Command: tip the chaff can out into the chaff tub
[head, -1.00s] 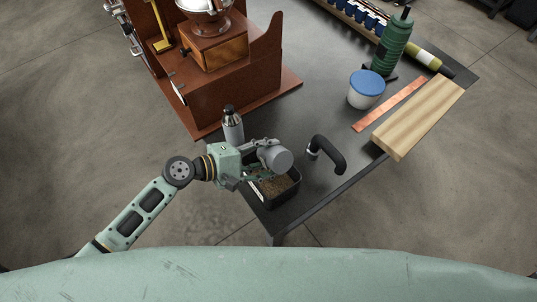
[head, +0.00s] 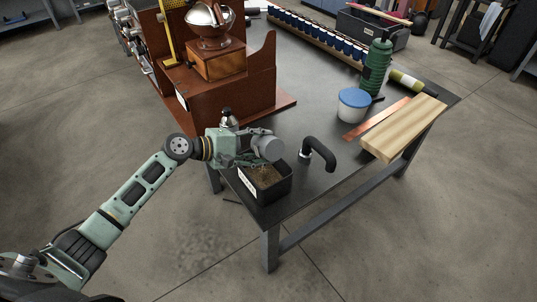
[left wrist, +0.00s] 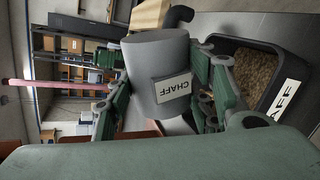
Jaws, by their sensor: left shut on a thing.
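My left gripper (head: 248,158) is shut on the grey chaff can (head: 268,147). In the left wrist view the can (left wrist: 158,75), with its white CHAFF label, sits between the green fingers (left wrist: 165,100). The can lies tipped on its side, and its mouth cannot be made out. It is above the black chaff tub (head: 272,197), near the table's front corner. Brown chaff lies in the tub, which also shows at the right of the left wrist view (left wrist: 283,52). No falling chaff is visible. My right gripper is out of view.
The brown roaster stand (head: 240,98) is behind. A blue-lidded pot (head: 353,104) and wooden board (head: 405,127) are farther right on the table (head: 300,200).

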